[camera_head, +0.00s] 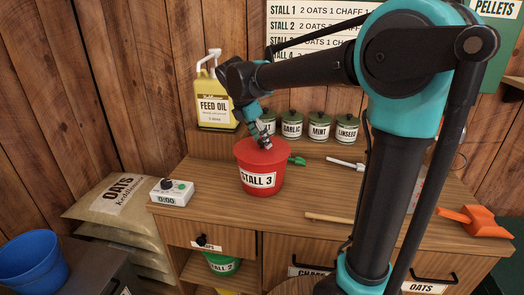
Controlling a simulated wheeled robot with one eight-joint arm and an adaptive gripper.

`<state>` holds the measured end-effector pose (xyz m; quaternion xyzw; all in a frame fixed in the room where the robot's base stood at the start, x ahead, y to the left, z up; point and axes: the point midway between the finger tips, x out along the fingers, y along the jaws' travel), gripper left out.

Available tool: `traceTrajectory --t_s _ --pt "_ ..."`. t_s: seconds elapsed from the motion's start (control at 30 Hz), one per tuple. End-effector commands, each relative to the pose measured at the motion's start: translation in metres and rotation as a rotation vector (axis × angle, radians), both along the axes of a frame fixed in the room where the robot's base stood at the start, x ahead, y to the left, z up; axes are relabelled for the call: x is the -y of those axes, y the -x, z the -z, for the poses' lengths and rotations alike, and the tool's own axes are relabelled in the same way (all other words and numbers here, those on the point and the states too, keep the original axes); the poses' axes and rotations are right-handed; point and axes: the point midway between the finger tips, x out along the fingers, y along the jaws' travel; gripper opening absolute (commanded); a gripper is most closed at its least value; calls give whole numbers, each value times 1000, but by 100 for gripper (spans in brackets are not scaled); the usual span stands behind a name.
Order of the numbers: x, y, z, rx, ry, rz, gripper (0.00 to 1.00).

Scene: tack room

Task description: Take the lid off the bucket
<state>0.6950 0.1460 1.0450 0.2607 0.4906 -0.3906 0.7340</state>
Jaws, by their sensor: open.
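The red bucket (260,180) labelled STALL 3 stands upright on the wooden counter. A red lid (250,153) covers its top. My gripper (266,146) is open and reaches down at the lid from above, near its middle. The fingertips are small in view, and I cannot tell whether they touch the lid or a knob on it. My arm comes in from the right and passes in front of the back wall.
A yellow feed oil jug (214,103) and several labelled jars (318,127) stand behind. A green-handled tool (297,160), a wooden stick (328,217) and an orange scoop (474,220) lie to the right.

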Motion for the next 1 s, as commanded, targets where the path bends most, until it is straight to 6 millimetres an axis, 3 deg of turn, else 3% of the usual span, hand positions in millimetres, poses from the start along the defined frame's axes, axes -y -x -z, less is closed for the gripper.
traceTrajectory --t_s 0.13,0.57,1.0 --pt "0 0 0 0 0 0 52" --pt "0 0 0 0 0 0 0" --pt "0 0 -2 0 0 1 0"
